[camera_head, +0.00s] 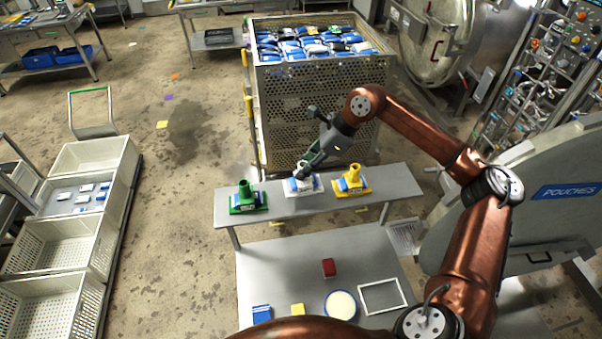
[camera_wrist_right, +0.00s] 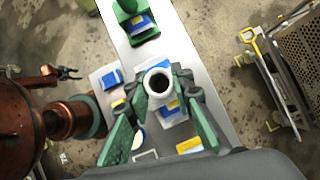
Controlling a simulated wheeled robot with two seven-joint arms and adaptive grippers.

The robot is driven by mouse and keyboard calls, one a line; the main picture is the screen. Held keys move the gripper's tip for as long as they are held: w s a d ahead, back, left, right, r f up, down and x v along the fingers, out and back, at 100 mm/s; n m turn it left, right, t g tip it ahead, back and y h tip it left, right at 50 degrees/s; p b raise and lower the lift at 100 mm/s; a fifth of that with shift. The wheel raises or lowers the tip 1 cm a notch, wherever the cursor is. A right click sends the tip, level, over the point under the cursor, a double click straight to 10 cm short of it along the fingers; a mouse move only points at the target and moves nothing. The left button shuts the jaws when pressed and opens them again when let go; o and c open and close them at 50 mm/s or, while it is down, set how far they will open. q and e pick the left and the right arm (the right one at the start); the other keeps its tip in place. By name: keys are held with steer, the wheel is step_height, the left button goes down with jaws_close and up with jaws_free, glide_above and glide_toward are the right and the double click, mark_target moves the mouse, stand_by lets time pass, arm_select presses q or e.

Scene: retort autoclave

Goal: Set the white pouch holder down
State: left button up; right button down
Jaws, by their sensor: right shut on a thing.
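The white pouch holder (camera_head: 304,187) is between the green pouch holder (camera_head: 244,199) and the yellow pouch holder (camera_head: 352,183), at the narrow grey shelf (camera_head: 398,182). Its upright tube (camera_wrist_right: 158,80) shows in the right wrist view, with a blue and white pouch at its base. My right gripper (camera_head: 303,172) is shut on the tube from above. I cannot tell whether the base touches the shelf. The green holder also shows in the right wrist view (camera_wrist_right: 135,20). My left gripper (camera_wrist_right: 68,73) is small at the left of the wrist view, its fingers apart and empty.
A perforated crate (camera_head: 266,110) full of pouches stands behind the shelf. White baskets (camera_head: 60,245) stand left.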

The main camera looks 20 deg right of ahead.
steer(key=shift+w+a+f, duration=0.15)
steer(key=shift+a+f, duration=0.2)
step_height(320, 180, down, 2)
steer(key=shift+f+p, duration=0.15)
steer(key=shift+p, duration=0.8)
steer(key=shift+w+f, duration=0.1)
steer(key=shift+f, duration=0.3)
arm_select(q)
steer(key=shift+s+a+r, duration=0.1)
steer(key=shift+s+r, duration=0.85)
arm_select(e)
steer(key=shift+f, duration=0.1)
steer(key=shift+f, duration=0.15)
steer(key=c, duration=1.7)
jaws_free()
arm_select(q)
steer(key=shift+w+f, duration=0.15)
steer(key=shift+w, duration=0.2)
